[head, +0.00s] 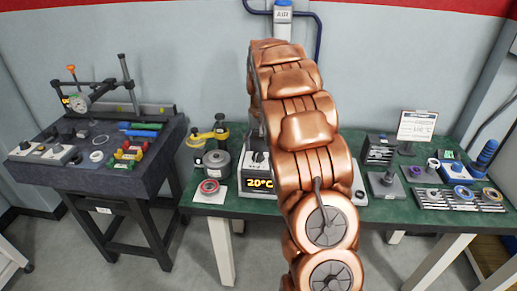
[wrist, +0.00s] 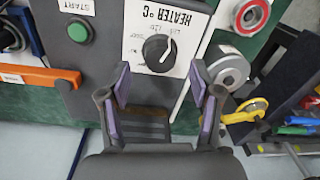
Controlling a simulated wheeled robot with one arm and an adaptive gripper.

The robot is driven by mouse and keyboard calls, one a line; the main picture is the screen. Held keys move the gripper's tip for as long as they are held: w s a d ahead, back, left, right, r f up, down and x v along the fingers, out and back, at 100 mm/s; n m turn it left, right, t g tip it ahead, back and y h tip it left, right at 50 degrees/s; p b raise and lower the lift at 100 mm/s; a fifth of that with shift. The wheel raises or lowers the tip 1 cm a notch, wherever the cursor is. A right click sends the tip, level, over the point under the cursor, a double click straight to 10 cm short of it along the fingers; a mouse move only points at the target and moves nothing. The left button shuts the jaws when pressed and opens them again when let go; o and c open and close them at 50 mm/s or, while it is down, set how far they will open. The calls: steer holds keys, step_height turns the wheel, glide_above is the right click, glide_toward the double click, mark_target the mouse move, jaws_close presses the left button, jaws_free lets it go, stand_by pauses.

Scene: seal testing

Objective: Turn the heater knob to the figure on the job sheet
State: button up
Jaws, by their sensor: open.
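The heater knob (wrist: 157,52) is a round black knob with a pale pointer mark, on a white panel labelled HEATER °C (wrist: 150,18), upside down in the wrist view. Small scale figures around it are hard to read. My gripper (wrist: 160,82) is open, its two purple-padded fingers pointing toward the knob on either side, with nothing between them. In the head view a display (head: 260,184) on the heater unit reads 20°C; my arm hides much of the unit and the gripper. The job sheet (head: 417,126) stands at the back right, with a °C figure too small to read surely.
A green start button (wrist: 79,31) sits beside the heater panel. A grey cylinder (head: 217,162), a red ring (head: 209,187) and a yellow-handled tool (head: 207,137) are left of the unit. Blocks and rings crowd the green bench's right side. A dark table (head: 60,180) stands at left.

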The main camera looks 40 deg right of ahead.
mark_target(258, 155)
steer(key=shift+f+p, duration=0.3)
steer(key=shift+f, duration=1.05)
steer(key=c, duration=1.1)
